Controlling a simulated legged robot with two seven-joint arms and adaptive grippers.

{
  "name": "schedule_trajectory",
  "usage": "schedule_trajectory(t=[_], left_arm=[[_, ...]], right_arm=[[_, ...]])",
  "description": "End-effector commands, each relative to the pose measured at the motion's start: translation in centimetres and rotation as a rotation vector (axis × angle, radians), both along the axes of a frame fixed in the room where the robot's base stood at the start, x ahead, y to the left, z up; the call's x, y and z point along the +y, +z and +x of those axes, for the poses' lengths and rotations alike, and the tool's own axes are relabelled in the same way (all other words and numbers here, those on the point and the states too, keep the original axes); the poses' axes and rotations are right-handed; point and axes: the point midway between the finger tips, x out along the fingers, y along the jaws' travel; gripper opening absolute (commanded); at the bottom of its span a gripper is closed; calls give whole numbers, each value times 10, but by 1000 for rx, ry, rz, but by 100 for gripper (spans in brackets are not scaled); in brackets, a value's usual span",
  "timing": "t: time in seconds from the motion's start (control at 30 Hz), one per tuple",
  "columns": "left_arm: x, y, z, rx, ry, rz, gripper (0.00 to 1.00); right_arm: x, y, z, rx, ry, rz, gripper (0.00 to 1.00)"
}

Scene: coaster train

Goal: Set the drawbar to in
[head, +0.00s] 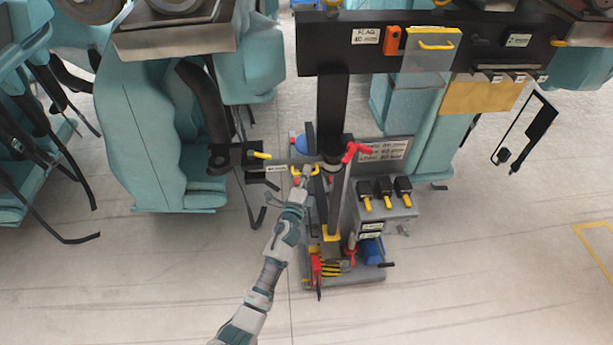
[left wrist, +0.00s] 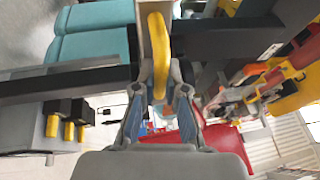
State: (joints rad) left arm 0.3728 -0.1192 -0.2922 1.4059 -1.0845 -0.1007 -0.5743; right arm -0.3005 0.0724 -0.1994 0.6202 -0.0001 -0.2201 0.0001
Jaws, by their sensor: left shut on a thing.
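A yellow handle (head: 297,170) sits on the drawbar assembly at the middle of the stand in the head view, beside a small white label (head: 276,168). My left gripper (head: 304,178) reaches up to it from below. In the left wrist view my left gripper (left wrist: 160,88) has its fingers on either side of the yellow handle (left wrist: 160,50), which runs up and away on a pale bar. The gripper is shut on this handle. The fingers partly hide the handle's lower end. I cannot read the small label. My right gripper is in neither view.
A red lever (head: 352,155) stands just right of the handle. A grey box with several yellow-tipped black switches (head: 385,205) is further right. A dark crossbeam (head: 330,55) runs above. Teal train seats (head: 150,140) stand to the left. The floor in front is clear.

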Motion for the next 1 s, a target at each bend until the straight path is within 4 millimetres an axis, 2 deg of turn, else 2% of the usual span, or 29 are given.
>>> schedule_trajectory(t=[0.3,0.33,0.4,0.43,0.77,0.87,1.0], left_arm=[[3,-3,1,7,8,2,0],[3,-3,1,6,8,2,16],[3,-3,1,6,7,2,33],[3,-3,1,5,7,2,37],[1,-1,-3,1,2,1,37],[5,-3,-13,1,5,4,37],[11,-10,-40,3,4,2,37]], right_arm=[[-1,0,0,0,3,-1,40],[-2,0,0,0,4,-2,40],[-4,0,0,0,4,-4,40],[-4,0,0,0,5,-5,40],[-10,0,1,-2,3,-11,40],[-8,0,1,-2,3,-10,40],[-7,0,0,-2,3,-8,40]])
